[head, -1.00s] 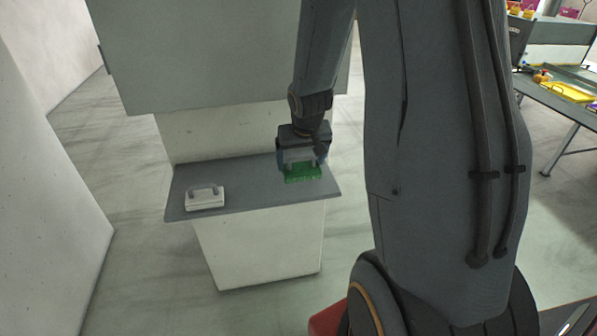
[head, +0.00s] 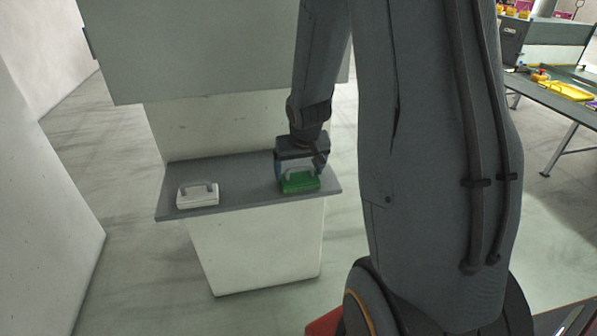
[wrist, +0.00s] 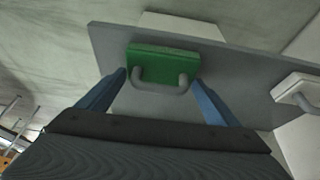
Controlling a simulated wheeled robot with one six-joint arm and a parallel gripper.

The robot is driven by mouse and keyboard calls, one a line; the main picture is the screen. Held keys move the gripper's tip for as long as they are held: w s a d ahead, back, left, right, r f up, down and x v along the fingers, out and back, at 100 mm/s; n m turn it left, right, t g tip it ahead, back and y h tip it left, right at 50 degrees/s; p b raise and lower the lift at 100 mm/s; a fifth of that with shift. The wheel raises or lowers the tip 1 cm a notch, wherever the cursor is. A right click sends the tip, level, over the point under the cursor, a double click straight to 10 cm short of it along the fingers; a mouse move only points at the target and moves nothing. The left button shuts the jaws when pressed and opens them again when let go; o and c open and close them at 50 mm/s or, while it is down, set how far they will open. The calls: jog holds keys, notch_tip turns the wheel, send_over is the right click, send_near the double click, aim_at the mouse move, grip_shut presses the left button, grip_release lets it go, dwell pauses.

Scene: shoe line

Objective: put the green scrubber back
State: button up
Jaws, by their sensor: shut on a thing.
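The green scrubber (head: 300,184) has a green block and a grey arched handle. It is at the right end of the grey shelf (head: 240,197), near its front edge. It looks level and at the shelf surface, but I cannot tell whether it touches. My gripper (head: 299,177) points down over it, shut on it with one finger at each side. In the wrist view, the green scrubber (wrist: 165,60) sits between the blue fingers of my gripper (wrist: 161,82), its handle facing me.
A white scrubber (head: 198,195) with a grey handle stands on the shelf's left part, also at the right of the wrist view (wrist: 299,92). The shelf between them is clear. A large pale panel (head: 210,50) hangs above the shelf. A table with trays (head: 565,95) stands far right.

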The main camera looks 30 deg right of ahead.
jog(key=o, duration=1)
jog(key=shift+s+r, duration=0.1)
jog(key=shift+r, duration=0.3)
jog(key=v, duration=1.1)
jog(key=s+a+f+n+g+y, duration=0.1)
jog(key=s+a+f+n+g, duration=0.1)
jog(key=s+a, duration=0.9)
notch_tip(320, 180, down, 2)
jog(key=a+n, duration=0.1)
jog(key=a, duration=0.1)
jog(key=shift+a, duration=0.4)
jog(key=shift+f, duration=0.1)
